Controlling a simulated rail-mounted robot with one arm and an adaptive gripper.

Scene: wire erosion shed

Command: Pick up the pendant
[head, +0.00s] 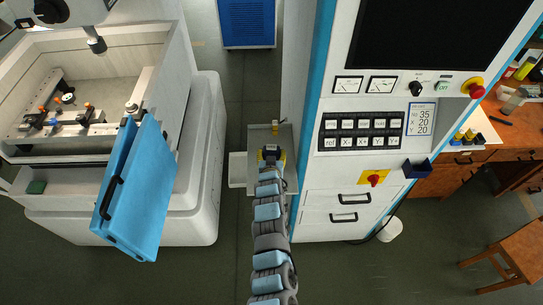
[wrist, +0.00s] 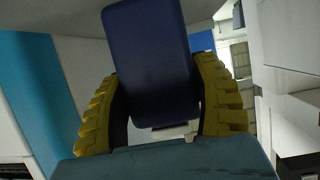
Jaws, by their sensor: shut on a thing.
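The pendant (wrist: 150,62) is a dark blue, rounded box in the wrist view, standing nearly upright between two ribbed yellow fingers. My gripper (wrist: 160,100) is shut on it, one finger on each side, and its lower edge is just above my palm. In the head view my gripper (head: 270,154) is in the middle of the picture, in front of a pale grey shelf or box. Little of the pendant can be made out there.
The white control cabinet (head: 330,178) stands close on the right, with a dark blue holder (head: 417,170) on its side. The white machine (head: 205,150) with an open blue door (head: 138,190) is on the left. A grey ledge (head: 240,170) is beside my gripper.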

